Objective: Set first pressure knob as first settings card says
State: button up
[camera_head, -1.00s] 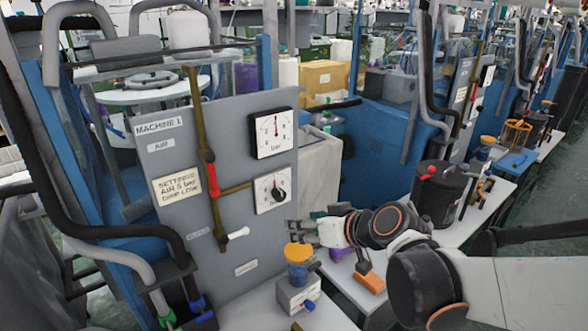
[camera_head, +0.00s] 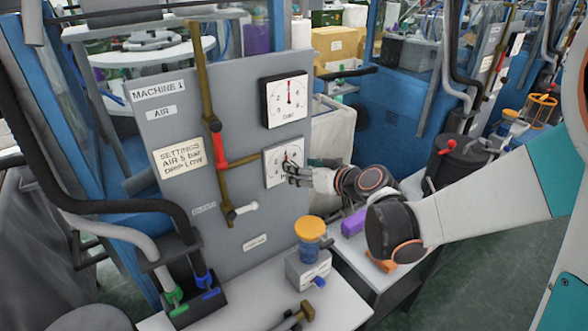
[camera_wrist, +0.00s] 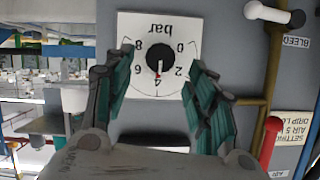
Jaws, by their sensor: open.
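The first machine's settings card (camera_head: 180,158) is a cream label at the panel's left, reading "AIR 5 bar" and "DRIP LOW". The pressure knob (camera_wrist: 158,55) is black, at the centre of a white dial plate (camera_wrist: 135,22) marked 0 to 8 bar. The dial shows upside down in the wrist view; its red mark points at about 4. My gripper (camera_wrist: 160,58) is open, with one finger on each side of the knob. In the head view my gripper (camera_head: 291,168) is in front of the dial and partly hides it. I cannot tell whether the fingers touch the knob.
A pressure gauge (camera_head: 284,103) with its needle pointing up sits above the knob. A brass pipe with a red lever (camera_head: 216,145) and a white-handled bleed valve (camera_head: 246,208) are to the left. An orange-capped jar (camera_head: 311,228) stands on the bench below.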

jog(key=shift+b+x, duration=0.45)
jog(key=shift+x, duration=1.95)
jog(key=c, duration=1.1)
